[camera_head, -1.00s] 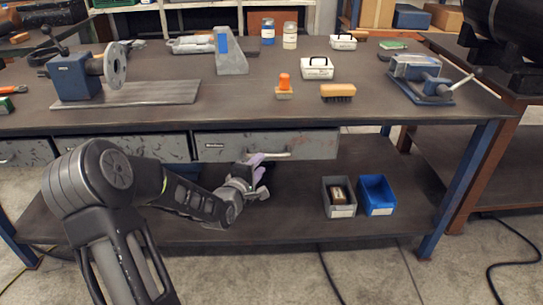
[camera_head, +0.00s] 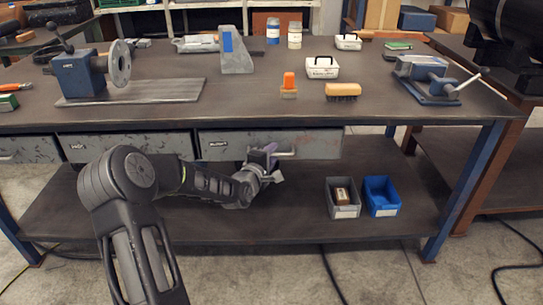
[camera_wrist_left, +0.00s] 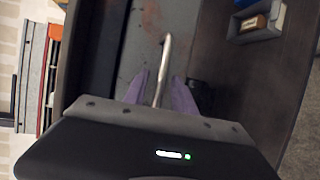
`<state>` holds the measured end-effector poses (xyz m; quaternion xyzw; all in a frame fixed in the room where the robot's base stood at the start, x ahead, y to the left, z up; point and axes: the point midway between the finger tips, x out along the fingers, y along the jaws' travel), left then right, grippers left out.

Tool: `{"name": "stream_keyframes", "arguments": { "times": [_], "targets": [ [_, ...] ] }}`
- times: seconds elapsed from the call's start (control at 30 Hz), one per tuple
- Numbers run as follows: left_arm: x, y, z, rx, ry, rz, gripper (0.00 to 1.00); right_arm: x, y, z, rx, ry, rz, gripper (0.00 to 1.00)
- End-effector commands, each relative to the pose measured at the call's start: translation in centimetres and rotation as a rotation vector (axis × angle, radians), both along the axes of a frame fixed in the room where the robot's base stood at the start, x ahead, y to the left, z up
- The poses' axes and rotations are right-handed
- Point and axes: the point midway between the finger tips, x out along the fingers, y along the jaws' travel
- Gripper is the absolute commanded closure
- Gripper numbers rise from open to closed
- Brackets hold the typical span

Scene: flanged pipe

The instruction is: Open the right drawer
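The right drawer (camera_head: 225,147) is a grey, scuffed metal front under the bench top, with a label at its upper left. It looks closed. Its pale bar handle (camera_head: 287,153) shows at the right of my left gripper (camera_head: 269,154), which is in front of the drawer. In the left wrist view, the handle (camera_wrist_left: 165,60) runs between the two purple fingers of my left gripper (camera_wrist_left: 159,95). The fingers are apart, one on each side of the handle, with gaps visible. Part of the handle is hidden by the gripper in the head view. My right gripper is out of view.
Another drawer (camera_head: 120,146) is to the left. The lower shelf (camera_head: 290,218) holds a grey bin (camera_head: 343,212) and a blue bin (camera_head: 382,210) at the right. The bench top (camera_head: 240,100) above carries tools, a vise (camera_head: 430,80) and boxes.

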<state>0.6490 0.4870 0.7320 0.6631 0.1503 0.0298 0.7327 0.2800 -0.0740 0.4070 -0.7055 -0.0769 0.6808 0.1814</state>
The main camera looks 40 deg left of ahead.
Motion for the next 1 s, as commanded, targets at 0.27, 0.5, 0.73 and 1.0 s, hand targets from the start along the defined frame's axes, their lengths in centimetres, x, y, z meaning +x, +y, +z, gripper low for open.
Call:
{"name": "stream_keyframes", "arguments": {
  "times": [0.27, 0.5, 0.73, 1.0],
  "targets": [
    [0.11, 0.07, -0.01, 0.001, 0.0, 0.001, 0.69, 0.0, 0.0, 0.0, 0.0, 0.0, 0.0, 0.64],
    [0.1, 0.06, 0.0, 0.001, 0.0, 0.001, 0.88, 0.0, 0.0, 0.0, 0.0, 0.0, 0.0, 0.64],
    [0.09, 0.05, -0.01, 0.001, 0.0, 0.001, 1.0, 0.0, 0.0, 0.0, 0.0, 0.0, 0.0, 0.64],
    [0.08, 0.05, -0.03, 0.0, 0.0, 0.001, 1.0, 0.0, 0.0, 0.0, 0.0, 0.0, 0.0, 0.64]
  ]
}}
